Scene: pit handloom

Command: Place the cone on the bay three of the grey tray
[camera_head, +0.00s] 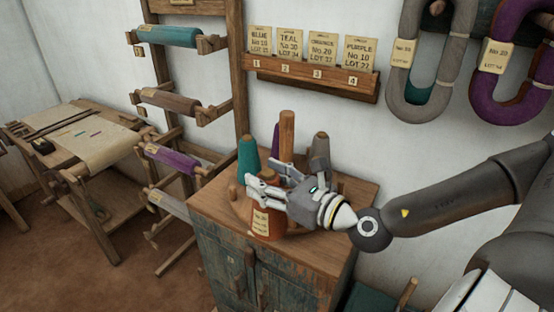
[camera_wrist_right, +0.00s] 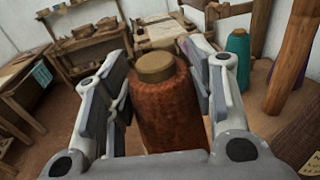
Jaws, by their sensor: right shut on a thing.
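An orange-brown cone of yarn with a pale label (camera_head: 261,223) is at the front of the wooden cabinet top in the head view. My right gripper (camera_head: 265,195) is shut on this cone. In the right wrist view the cone (camera_wrist_right: 170,115) stands between the two fingers of my right gripper (camera_wrist_right: 160,95), its tan top showing. I cannot tell whether its base touches the cabinet top. My left gripper is not in view. I see no grey tray in either view.
The cabinet top (camera_head: 325,250) also holds a teal cone (camera_head: 249,155), a grey cone (camera_head: 320,148) and an upright wooden post (camera_head: 287,135) close behind my gripper. A spool rack (camera_head: 160,100) stands left. A card rack (camera_head: 310,78) hangs on the wall above.

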